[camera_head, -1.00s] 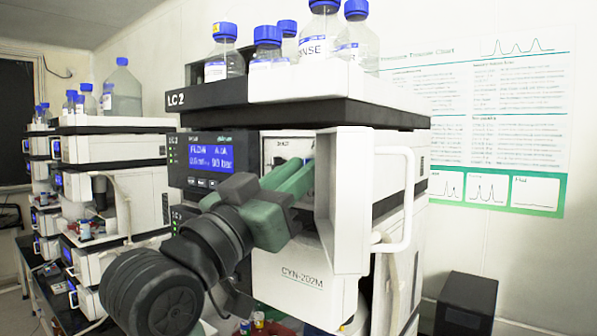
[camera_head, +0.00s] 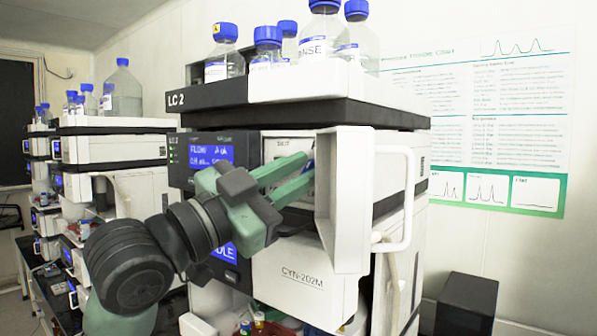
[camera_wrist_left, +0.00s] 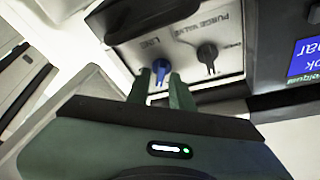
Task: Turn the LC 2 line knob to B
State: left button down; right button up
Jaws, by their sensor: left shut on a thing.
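The LC 2 stack (camera_head: 207,98) stands in the middle of the head view, with its white door (camera_head: 345,200) swung open. Behind the door is a pale panel with two knobs, clear in the wrist view, where it appears upside down. The blue LINE knob (camera_wrist_left: 161,68) sits between the green fingertips of my left gripper (camera_wrist_left: 161,84), which is shut on it. The black purge valve knob (camera_wrist_left: 208,56) is beside it, apart from the fingers. The letters around the LINE knob are too small to read. My left gripper (camera_head: 307,168) reaches in from the left. My right gripper is out of view.
Blue-capped bottles (camera_head: 322,35) stand on top of the stack. The open door and its white handle tube (camera_head: 408,200) are close on the right of my fingers. More stacks (camera_head: 115,150) stand at the left. A black box (camera_head: 466,304) is at lower right.

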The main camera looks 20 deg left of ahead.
pick_arm(q)
jog(key=m+g+p, duration=0.1)
jog(key=m, duration=0.2)
jog(key=shift+a+r+m+h, duration=0.1)
jog(key=shift+r+m+h, duration=0.05)
jog(key=shift+m+h, duration=0.25)
jog(key=shift+m+g+p, duration=0.7)
jog(key=shift+m+p, duration=0.05)
jog(key=shift+m, duration=0.25)
jog(key=m+p, duration=0.2)
jog(key=m+g+p, duration=0.1)
jog(key=m+p, duration=0.1)
jog(key=shift+r+m+g, duration=0.15)
jog(key=shift+m+g, duration=0.15)
jog(key=shift+m, duration=0.1)
jog(key=shift+f+m+g+y+p, duration=0.2)
jog(key=shift+m+g+y+p, duration=0.15)
jog(key=shift+m+p, duration=0.85)
jog(key=shift+f, duration=0.1)
jog(key=c, duration=1.5)
grip_release()
jog(key=shift+c, duration=0.2)
